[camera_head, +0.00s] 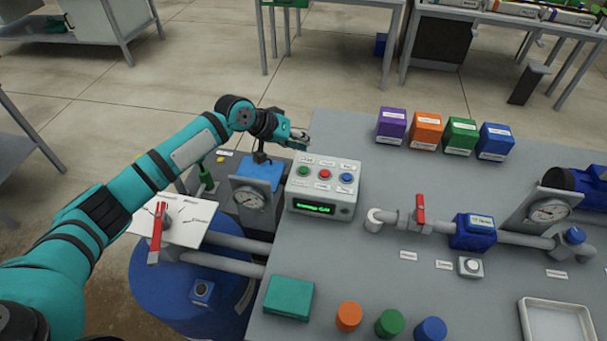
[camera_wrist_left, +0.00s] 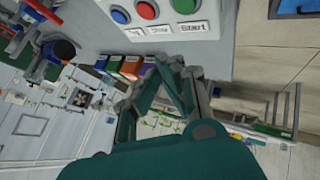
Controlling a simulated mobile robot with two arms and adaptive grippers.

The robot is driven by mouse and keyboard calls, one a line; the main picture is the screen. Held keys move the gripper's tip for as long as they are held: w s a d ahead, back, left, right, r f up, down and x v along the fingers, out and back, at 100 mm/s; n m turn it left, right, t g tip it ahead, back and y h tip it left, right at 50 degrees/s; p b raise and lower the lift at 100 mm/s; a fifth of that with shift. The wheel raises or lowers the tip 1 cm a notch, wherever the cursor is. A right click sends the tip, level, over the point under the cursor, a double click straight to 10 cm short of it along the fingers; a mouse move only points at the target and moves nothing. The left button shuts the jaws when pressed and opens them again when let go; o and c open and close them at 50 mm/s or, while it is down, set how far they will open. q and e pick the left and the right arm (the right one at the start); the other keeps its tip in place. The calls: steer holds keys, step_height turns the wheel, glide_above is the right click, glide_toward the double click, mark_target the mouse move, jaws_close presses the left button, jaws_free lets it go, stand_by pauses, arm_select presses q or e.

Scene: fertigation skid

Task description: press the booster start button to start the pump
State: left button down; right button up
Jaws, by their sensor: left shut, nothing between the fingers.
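The pale control box (camera_head: 338,168) stands on the grey bench with a green button (camera_head: 303,171), a red button (camera_head: 325,174) and a blue button (camera_head: 346,177) on its top. In the left wrist view the green button (camera_wrist_left: 184,4) is beside a label reading "Start". The box front has a lit green display (camera_head: 314,207); its text is too small to read surely. My left gripper (camera_head: 300,138) is shut and empty, above and behind the box, apart from the buttons. Its closed fingers (camera_wrist_left: 168,70) show in the left wrist view. My right gripper is out of view.
A pipe with a red-handled valve (camera_head: 420,208) runs to the right. Purple, orange, green and blue boxes (camera_head: 426,131) stand at the back. A teal block (camera_head: 289,297) and coloured caps sit in front.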

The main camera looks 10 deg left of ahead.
arm_select(q)
steer(key=b, duration=0.3)
glide_above(302, 168)
step_height(302, 168, down, 4)
steer(key=shift+f, duration=0.9)
stand_by(0.5)
steer(key=shift+f, duration=0.35)
